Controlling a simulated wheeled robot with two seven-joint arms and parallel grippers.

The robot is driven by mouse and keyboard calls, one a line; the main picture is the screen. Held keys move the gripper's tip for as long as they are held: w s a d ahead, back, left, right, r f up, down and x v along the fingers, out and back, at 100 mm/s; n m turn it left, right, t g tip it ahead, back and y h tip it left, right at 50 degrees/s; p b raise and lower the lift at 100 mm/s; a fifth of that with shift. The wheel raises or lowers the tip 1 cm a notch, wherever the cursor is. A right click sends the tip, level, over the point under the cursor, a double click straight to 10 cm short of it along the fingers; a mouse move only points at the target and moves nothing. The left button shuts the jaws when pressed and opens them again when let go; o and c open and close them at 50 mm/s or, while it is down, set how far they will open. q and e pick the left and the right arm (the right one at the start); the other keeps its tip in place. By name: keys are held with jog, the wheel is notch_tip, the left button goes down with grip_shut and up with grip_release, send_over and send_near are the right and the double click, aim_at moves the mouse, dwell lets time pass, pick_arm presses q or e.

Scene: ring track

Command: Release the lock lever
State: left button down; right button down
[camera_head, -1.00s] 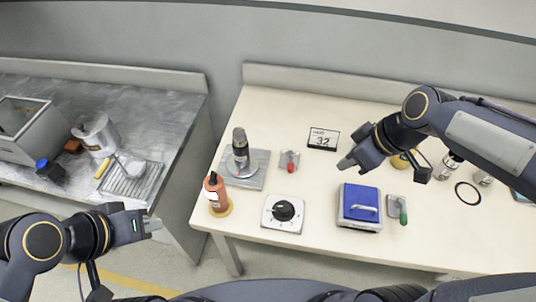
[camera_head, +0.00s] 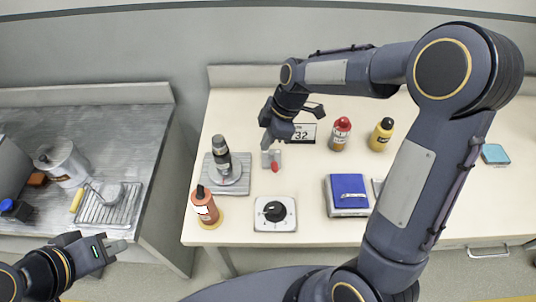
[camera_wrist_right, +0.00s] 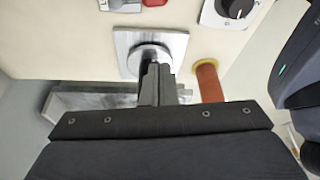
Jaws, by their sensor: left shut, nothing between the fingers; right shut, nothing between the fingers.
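A small lever with a red handle (camera_head: 274,167) on a grey plate (camera_head: 266,158) sits on the cream table, right of a round-based device. The top edge of the right wrist view shows part of this red handle (camera_wrist_right: 155,2). My right gripper (camera_head: 264,150) is shut and empty, at the lever's upper left in the head view; whether it touches the lever I cannot tell. Its closed fingers (camera_wrist_right: 158,85) show in the wrist view. A second grey plate (camera_head: 377,187) is mostly hidden behind my right arm. My left gripper (camera_head: 122,249) is shut and empty, low at the left.
Around the lever stand the round-based device (camera_head: 230,172) on its square plate, an orange bottle (camera_head: 206,208), a dial box (camera_head: 275,213), a blue-topped box (camera_head: 347,193), a display reading 32 (camera_head: 303,134), a red-capped bottle (camera_head: 340,134) and a yellow bottle (camera_head: 381,135). A metal counter (camera_head: 120,115) is at left.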

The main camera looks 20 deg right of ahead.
aim_at(273, 162)
jog(key=p+x, duration=0.1)
jog(key=x, duration=0.8)
jog(key=shift+s+a+f, duration=0.1)
jog(key=shift+f, duration=0.15)
jog(key=d, duration=0.1)
jog(key=d+p, duration=0.1)
jog(key=d, duration=0.1)
jog(key=shift+s+d+f, duration=0.1)
jog(key=shift+d+f, duration=0.1)
jog(key=shift+f, duration=0.1)
jog(key=shift+d+f, duration=0.1)
jog(key=shift+d, duration=0.15)
jog(key=shift+s+d+n, duration=0.1)
jog(key=shift+d+n, duration=0.15)
jog(key=shift+n, duration=0.15)
